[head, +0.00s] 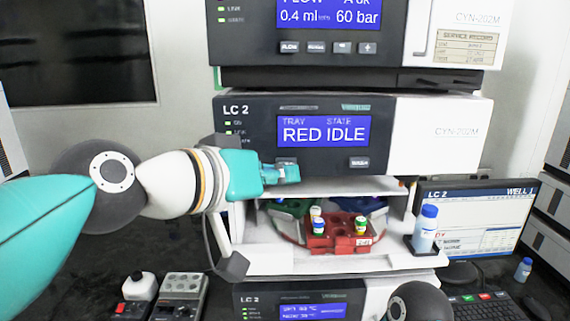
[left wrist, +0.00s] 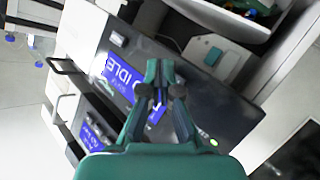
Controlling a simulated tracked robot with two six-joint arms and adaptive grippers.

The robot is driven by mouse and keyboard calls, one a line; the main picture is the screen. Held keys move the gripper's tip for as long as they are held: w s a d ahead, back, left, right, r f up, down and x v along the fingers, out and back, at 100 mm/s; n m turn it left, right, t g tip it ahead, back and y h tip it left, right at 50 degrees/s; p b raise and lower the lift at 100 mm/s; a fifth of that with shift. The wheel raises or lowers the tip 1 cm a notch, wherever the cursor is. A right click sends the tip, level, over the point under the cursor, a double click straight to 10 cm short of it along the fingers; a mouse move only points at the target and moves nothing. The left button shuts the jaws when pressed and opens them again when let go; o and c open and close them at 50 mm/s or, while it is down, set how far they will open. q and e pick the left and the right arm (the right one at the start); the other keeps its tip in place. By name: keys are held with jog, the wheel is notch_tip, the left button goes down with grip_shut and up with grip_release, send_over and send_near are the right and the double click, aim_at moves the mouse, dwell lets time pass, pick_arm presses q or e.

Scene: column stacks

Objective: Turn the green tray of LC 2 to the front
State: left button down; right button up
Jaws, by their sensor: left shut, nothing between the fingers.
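The LC 2 module (head: 250,150) has a blue display (head: 323,131) reading TRAY RED, STATE IDLE. In its open bay, the red tray (head: 318,242) faces the front with several capped vials. The green tray (head: 290,207) sits behind at the left, partly hidden. My left gripper (head: 290,173) is shut and empty, its fingertips close to the panel just below the display's left part. I cannot tell whether they touch the key there. In the left wrist view the shut fingers (left wrist: 160,72) lie in front of the tilted panel and display. My right gripper is out of view.
A blue tray (head: 362,204) sits behind the red one at right. Another key (head: 359,163) is at the panel's right. A keyboard (head: 485,307) lies at lower right.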

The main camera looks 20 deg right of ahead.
pick_arm(q)
jog(key=shift+w, duration=0.1)
dwell(0.6)
jog(key=shift+w+d, duration=0.15)
jog(key=shift+w, duration=0.15)
jog(key=shift+w+d+r, duration=0.1)
jog(key=shift+w, duration=0.25)
dwell(0.6)
jog(key=shift+s, duration=0.1)
jog(key=shift+s+a, duration=0.25)
jog(key=shift+s, duration=0.45)
jog(key=shift+s+a+b, duration=0.25)
jog(key=shift+s, duration=0.55)
jog(key=shift+s+a+b, duration=0.2)
jog(key=shift+s, duration=0.65)
jog(key=shift+s+a+b, duration=0.25)
jog(key=shift+s, duration=0.55)
dwell(2.8)
